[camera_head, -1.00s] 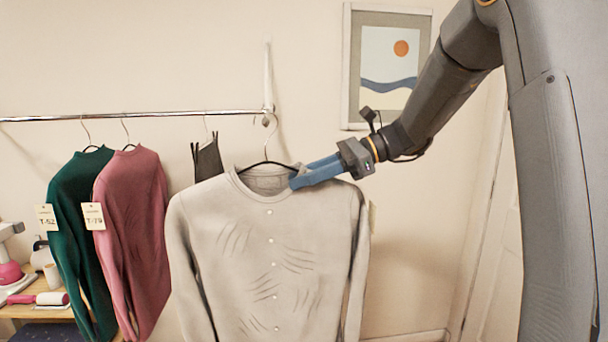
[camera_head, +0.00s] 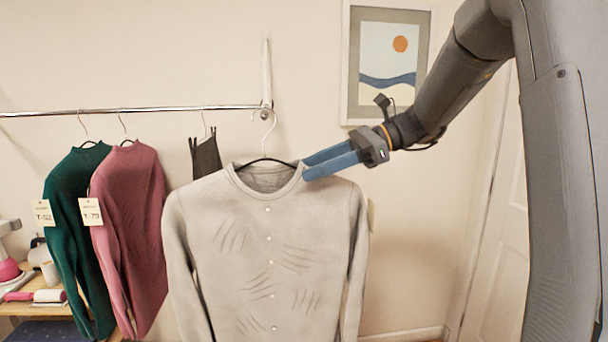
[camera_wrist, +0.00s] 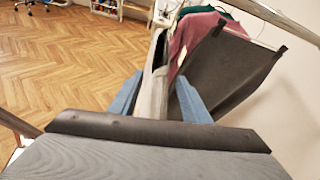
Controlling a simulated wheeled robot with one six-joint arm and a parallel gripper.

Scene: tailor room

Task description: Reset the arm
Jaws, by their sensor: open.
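My gripper (camera_head: 306,166) is open, with its two blue fingers at the right shoulder of the light grey cardigan (camera_head: 262,240) in the head view. The cardigan hangs upright on a black hanger (camera_head: 265,160) whose hook is at the right end of the rail (camera_head: 150,110). In the wrist view my blue fingers (camera_wrist: 158,98) stand apart, with the grey cardigan edge (camera_wrist: 156,92) between them. I cannot tell whether either finger touches the fabric.
A green top (camera_head: 72,220) and a pink top (camera_head: 132,225) hang to the left, with a dark garment (camera_head: 206,158) behind. A framed picture (camera_head: 388,62) is on the wall. A low table (camera_head: 45,308) stands at lower left. Open wooden floor (camera_wrist: 70,70) shows in the wrist view.

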